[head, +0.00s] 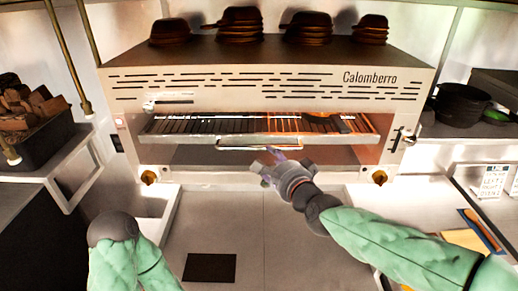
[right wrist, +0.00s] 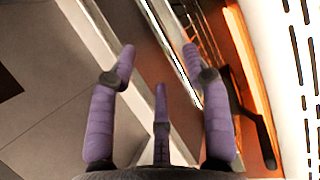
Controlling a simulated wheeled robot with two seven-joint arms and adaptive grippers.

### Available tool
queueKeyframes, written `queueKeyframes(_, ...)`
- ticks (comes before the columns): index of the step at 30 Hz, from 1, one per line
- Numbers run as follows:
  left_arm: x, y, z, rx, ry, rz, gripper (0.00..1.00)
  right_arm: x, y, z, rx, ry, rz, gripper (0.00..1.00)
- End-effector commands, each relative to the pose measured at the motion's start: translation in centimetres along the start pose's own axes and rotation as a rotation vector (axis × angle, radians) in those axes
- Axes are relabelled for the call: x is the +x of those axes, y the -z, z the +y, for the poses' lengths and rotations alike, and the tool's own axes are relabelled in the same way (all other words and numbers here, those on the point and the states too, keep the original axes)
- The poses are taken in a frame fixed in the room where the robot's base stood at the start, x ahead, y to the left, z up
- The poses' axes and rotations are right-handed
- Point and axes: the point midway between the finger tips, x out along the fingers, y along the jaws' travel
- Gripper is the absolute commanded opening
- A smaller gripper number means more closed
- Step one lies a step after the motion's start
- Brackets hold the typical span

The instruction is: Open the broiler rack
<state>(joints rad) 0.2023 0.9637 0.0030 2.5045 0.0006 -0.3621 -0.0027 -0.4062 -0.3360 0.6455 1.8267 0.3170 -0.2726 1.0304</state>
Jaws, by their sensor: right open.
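The broiler (head: 240,92), marked Calomberro, stands straight ahead with its front open. Its broiler rack (head: 200,138), a dark wire grid with a pale front bar, sits in the opening. A thin bright handle (head: 258,148) hangs at the middle of that bar. My right gripper (head: 268,168) is just below and in front of the handle, apart from it as far as I can tell.
A wood-filled bin (head: 40,130) is at left. A black pot (head: 462,104) sits on the right shelf. The floor in front of the broiler is clear apart from a dark square (head: 210,267).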

Motion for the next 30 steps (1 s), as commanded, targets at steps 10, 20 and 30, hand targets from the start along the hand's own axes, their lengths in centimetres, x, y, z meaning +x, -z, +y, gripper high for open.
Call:
queueKeyframes(10, -0.3, 0.1, 0.1, 0.000, 0.000, 0.002, 0.40, 5.5, 0.0, 0.1, -0.001, -0.003, 0.000, 0.49)
queueKeyframes(20, -0.6, 0.1, 0.2, 0.000, 0.000, 0.002, 0.40, 7.7, 0.0, 0.1, -0.001, -0.001, 0.000, 0.49)
queueKeyframes(30, -0.6, 0.1, 0.2, 0.000, 0.000, 0.002, 0.40, 7.8, 0.0, 0.1, -0.001, -0.001, 0.000, 0.37)
